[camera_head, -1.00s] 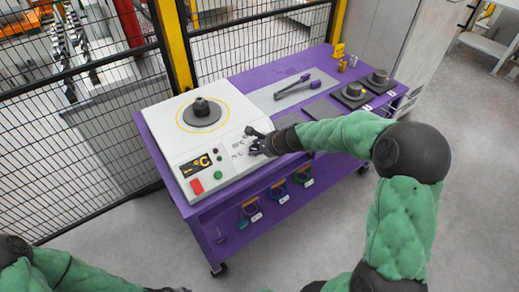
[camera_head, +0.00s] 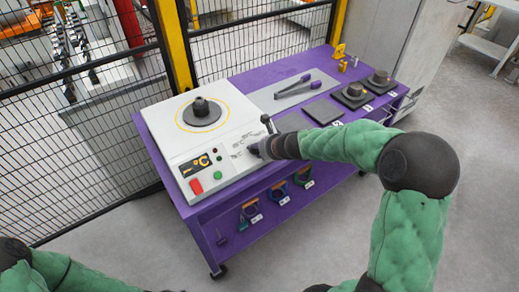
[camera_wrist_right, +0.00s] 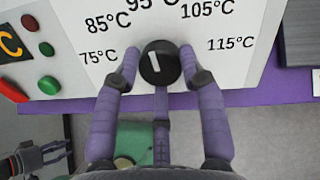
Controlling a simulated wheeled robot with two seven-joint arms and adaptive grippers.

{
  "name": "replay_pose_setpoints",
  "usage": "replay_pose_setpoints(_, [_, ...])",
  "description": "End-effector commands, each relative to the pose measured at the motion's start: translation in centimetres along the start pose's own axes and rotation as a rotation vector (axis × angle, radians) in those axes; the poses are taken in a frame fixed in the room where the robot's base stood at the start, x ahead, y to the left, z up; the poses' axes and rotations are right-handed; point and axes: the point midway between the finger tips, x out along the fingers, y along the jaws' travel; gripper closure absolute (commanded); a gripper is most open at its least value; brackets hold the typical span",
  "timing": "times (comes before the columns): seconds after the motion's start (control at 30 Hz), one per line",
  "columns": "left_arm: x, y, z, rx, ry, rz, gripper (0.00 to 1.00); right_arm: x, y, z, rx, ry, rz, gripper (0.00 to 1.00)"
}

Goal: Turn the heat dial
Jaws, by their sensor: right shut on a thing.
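The heat dial (camera_wrist_right: 158,60) is a round black knob with a white mark, on the white panel of the heater (camera_head: 228,137). In the right wrist view its mark points up and slightly left, toward the top of the printed scale. My right gripper (camera_wrist_right: 160,68) is shut on the dial, with a finger at each side and one below. In the head view my right gripper (camera_head: 258,150) hides the dial. My left gripper (camera_wrist_right: 48,158) shows at the lower left of the right wrist view, with its fingers apart and empty.
The heater's display (camera_head: 196,165), red button (camera_head: 196,187) and green button (camera_head: 218,175) are left of the dial. A dark ring part (camera_head: 202,110) stands on the heater. Tongs (camera_head: 293,86) lie behind on the purple table (camera_head: 262,78). A mesh fence (camera_head: 90,130) stands behind.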

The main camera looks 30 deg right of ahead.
Motion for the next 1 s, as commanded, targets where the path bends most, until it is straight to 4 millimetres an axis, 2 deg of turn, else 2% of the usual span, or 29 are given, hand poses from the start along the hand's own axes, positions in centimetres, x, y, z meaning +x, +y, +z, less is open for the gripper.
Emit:
replay_pose_setpoints(0.03, [0.03, -0.01, -0.01, 0.0, 0.0, 0.0, 0.6, -0.08, 0.06, 0.59, 0.013, -0.012, 0.002, 0.91])
replay_pose_setpoints(0.73, [0.09, -0.03, 0.0, 0.0, 0.0, 0.0, 0.6, -0.24, -0.3, 0.86, 0.081, -0.017, -0.013, 0.91])
replay_pose_setpoints(0.77, [0.09, -0.03, -0.01, 0.0, 0.0, 0.0, 0.6, -0.24, -0.31, 0.87, 0.081, -0.017, -0.014, 0.56])
replay_pose_setpoints(0.83, [0.09, -0.03, 0.0, 0.0, 0.0, 0.0, 0.6, -0.25, -0.35, 0.83, 0.081, -0.016, -0.015, 0.36])
replay_pose_setpoints(1.0, [0.1, -0.04, -0.01, 0.0, 0.0, 0.0, 0.6, -0.17, -0.26, 0.53, 0.082, -0.01, -0.014, 0.36])
